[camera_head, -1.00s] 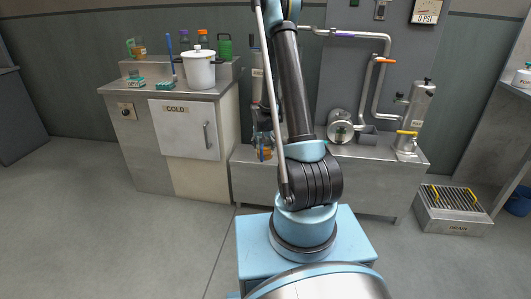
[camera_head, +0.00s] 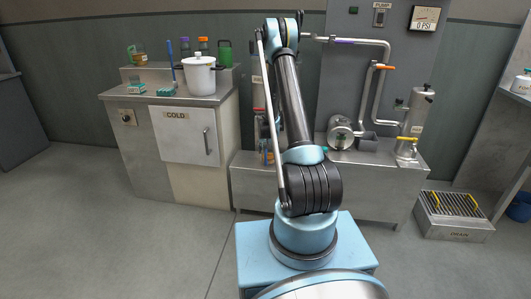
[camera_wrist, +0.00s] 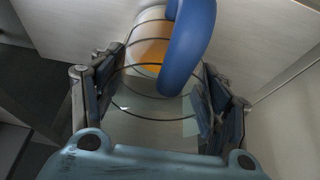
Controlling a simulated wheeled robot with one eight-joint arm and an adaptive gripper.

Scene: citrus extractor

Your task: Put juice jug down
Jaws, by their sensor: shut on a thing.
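The juice jug (camera_wrist: 150,55) is a clear round vessel with orange juice and a blue handle (camera_wrist: 190,40), seen in the wrist view. My gripper (camera_wrist: 160,85) is shut on it, with one dark finger at each side of the clear body. In the head view, the jug and gripper are largely hidden behind my arm; only small orange and blue bits show left of it, near the low steel bench. I cannot tell whether the jug's base touches a surface.
The low steel bench (camera_head: 370,175) carries pipes, a round steel housing (camera_head: 340,133) and an upright cylinder (camera_head: 412,125). At left, the COLD cabinet (camera_head: 185,135) bears a white pot (camera_head: 199,75) and small items. A drain grate (camera_head: 453,205) stands at right. The floor at left is clear.

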